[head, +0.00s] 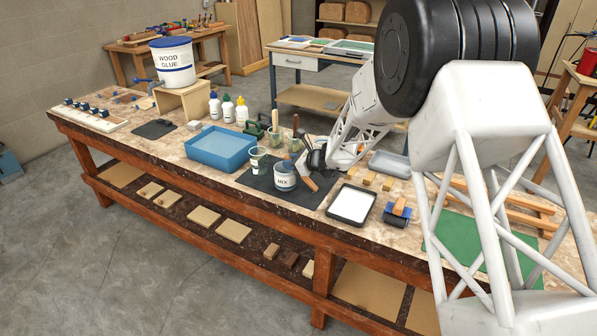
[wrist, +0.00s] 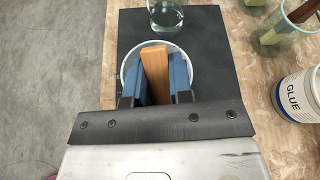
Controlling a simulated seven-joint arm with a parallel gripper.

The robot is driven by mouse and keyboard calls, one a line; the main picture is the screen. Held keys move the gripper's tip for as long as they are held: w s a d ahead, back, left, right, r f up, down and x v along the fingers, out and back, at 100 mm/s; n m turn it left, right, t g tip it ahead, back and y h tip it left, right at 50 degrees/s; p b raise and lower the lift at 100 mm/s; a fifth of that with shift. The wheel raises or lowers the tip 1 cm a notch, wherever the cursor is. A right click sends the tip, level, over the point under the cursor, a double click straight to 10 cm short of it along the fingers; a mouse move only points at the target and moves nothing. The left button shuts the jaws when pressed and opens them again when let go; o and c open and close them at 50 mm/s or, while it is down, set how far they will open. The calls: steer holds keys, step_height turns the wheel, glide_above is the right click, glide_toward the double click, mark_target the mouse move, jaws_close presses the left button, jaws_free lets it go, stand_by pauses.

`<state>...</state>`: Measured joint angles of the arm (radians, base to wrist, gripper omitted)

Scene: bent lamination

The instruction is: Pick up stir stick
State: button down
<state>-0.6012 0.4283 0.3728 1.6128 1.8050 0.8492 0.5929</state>
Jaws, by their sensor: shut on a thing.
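The stir stick (wrist: 156,68) is a flat strip of orange-brown wood. In the wrist view it stands between the two blue finger pads of my gripper (wrist: 157,88), which is shut on it. The white-rimmed mixing cup (wrist: 129,66) shows around and behind the fingers and stick. In the head view this cup, marked MIX (head: 285,177), stands on the dark mat, with my gripper close to its right. The fingers hide much of the cup's inside. I cannot tell whether the stick's lower end touches the cup.
A clear cup (wrist: 166,16) stands just beyond the mixing cup. A glue jar (wrist: 299,96) and cups holding tools are to the right in the wrist view.

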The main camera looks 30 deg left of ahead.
steer(key=shift+r, duration=0.1)
steer(key=shift+r, duration=0.75)
step_height(320, 180, up, 2)
steer(key=shift+r, duration=0.1)
steer(key=s+d+r, duration=0.1)
steer(key=s+d, duration=0.9)
steer(key=s, duration=0.2)
steer(key=shift+d, duration=0.25)
steer(key=d+m+t, duration=0.1)
steer(key=d, duration=0.1)
steer(key=w+d+m+t, duration=0.1)
steer(key=d, duration=0.2)
steer(key=shift+w+r, duration=0.15)
steer(key=shift+r, duration=0.05)
stand_by(0.4)
steer(key=shift+w, duration=0.1)
